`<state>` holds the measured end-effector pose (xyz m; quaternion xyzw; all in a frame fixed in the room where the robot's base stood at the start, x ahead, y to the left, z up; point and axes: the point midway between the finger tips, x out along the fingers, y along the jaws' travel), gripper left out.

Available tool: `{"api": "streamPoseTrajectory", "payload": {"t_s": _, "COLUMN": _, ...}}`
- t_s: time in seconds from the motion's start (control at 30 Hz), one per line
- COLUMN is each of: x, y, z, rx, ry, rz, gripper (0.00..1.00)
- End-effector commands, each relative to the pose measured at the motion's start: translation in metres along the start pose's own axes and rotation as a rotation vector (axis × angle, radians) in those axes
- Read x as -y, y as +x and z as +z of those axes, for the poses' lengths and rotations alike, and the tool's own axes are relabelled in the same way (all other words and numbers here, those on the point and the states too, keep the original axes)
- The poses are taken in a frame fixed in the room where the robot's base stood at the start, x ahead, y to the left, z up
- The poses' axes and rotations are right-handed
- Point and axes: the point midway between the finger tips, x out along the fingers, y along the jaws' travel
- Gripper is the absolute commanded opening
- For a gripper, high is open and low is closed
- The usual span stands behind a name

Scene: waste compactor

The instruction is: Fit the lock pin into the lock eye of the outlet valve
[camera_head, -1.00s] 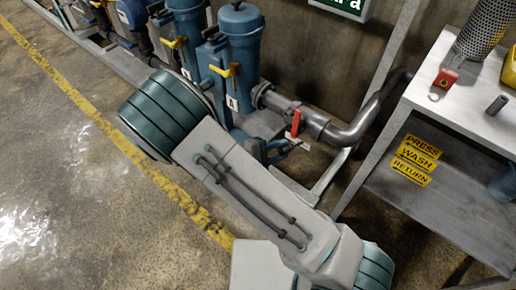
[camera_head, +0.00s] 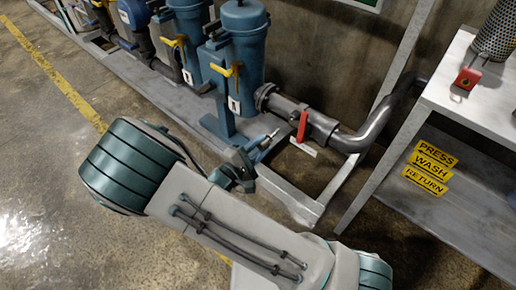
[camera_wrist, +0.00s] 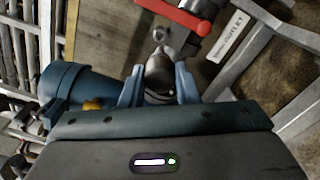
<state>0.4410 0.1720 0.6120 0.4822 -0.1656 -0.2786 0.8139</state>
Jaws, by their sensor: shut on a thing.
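The outlet valve's red lever (camera_head: 302,127) stands on the grey pipe at the centre right. It also shows at the top of the wrist view (camera_wrist: 176,15), beside a white OUTLET label (camera_wrist: 231,36). My gripper (camera_head: 262,147) is left of and below the lever, apart from it. In the wrist view my gripper's blue fingers (camera_wrist: 158,88) are shut on a grey metal piece, which seems to be the lock pin (camera_wrist: 158,70). A small rounded metal part (camera_wrist: 160,36) lies just beyond it; I cannot tell whether this is the lock eye or whether they touch.
Blue filter vessels (camera_head: 240,50) with yellow handles stand left of the valve. A grey frame rail (camera_head: 290,195) runs below the pipe. A grey bench (camera_head: 455,95) on the right carries a red tag-like object (camera_head: 467,78) and a mesh cylinder (camera_head: 495,30). Open floor lies left.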

Motion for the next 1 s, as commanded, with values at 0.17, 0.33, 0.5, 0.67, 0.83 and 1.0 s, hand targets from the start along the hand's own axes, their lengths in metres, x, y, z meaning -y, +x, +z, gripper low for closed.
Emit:
{"api": "streamPoseTrajectory", "payload": {"t_s": 0.17, "x": 0.001, "y": 0.017, "z": 0.000, "rx": 0.002, "ry": 0.000, "rz": 0.001, "gripper": 0.06}}
{"api": "streamPoseTrajectory", "payload": {"t_s": 0.33, "x": 0.001, "y": 0.033, "z": 0.000, "rx": 0.001, "ry": 0.000, "rz": 0.000, "gripper": 0.06}}
{"api": "streamPoseTrajectory", "payload": {"t_s": 0.5, "x": 0.000, "y": 0.044, "z": 0.000, "rx": 0.000, "ry": 0.000, "rz": 0.000, "gripper": 0.06}}
{"api": "streamPoseTrajectory", "payload": {"t_s": 0.67, "x": 0.000, "y": 0.049, "z": 0.000, "rx": -0.001, "ry": -0.001, "rz": 0.001, "gripper": 0.06}}
{"api": "streamPoseTrajectory", "payload": {"t_s": 0.83, "x": 0.000, "y": 0.051, "z": 0.000, "rx": -0.002, "ry": 0.000, "rz": 0.001, "gripper": 0.06}}
{"api": "streamPoseTrajectory", "payload": {"t_s": 1.0, "x": 0.000, "y": 0.051, "z": 0.000, "rx": -0.001, "ry": 0.000, "rz": 0.001, "gripper": 0.06}}
